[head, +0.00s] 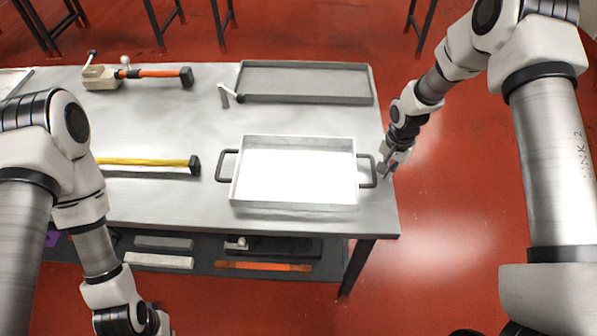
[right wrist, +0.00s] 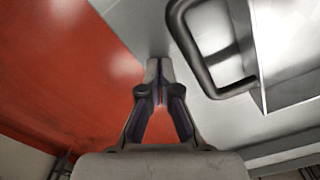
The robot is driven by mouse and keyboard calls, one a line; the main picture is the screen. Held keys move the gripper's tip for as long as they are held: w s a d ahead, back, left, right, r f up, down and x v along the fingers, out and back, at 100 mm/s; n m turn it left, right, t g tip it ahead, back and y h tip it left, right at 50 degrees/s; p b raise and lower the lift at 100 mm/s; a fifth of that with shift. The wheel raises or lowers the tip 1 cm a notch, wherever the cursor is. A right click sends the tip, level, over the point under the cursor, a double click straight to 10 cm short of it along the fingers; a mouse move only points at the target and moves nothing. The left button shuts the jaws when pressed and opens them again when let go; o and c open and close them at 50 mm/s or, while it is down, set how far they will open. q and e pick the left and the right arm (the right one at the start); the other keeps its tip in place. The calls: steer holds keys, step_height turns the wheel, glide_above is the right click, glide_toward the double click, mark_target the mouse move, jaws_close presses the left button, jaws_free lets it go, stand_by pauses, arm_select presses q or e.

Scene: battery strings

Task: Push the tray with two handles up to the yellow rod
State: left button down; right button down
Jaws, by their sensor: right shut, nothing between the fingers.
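The tray with two handles (head: 294,178) is white inside and lies on the table, one dark handle on its left side and one on its right. The yellow rod (head: 148,162) lies left of the tray, with a black block at its right end. A gap separates that block from the tray's left handle (head: 226,165). My right gripper (head: 384,168) is shut and empty at the table's right edge, beside the tray's right handle. In the right wrist view, its closed fingertips (right wrist: 158,68) are just left of that handle (right wrist: 207,60).
A grey tray without handles (head: 305,85) lies behind, with a small hammer-like piece (head: 231,95) at its left. An orange-handled tool (head: 150,73) lies at the back left. A lower shelf (head: 215,275) holds several bars. The table (head: 190,215) is bare in front of the yellow rod.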

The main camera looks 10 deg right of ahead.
steer(key=shift+w+a, duration=0.1)
steer(key=shift+a, duration=0.2)
stand_by(0.4)
steer(key=shift+w+a, duration=0.15)
steer(key=shift+a, duration=0.35)
steer(key=shift+a, duration=0.2)
steer(key=shift+w+a, duration=0.15)
steer(key=shift+a, duration=0.4)
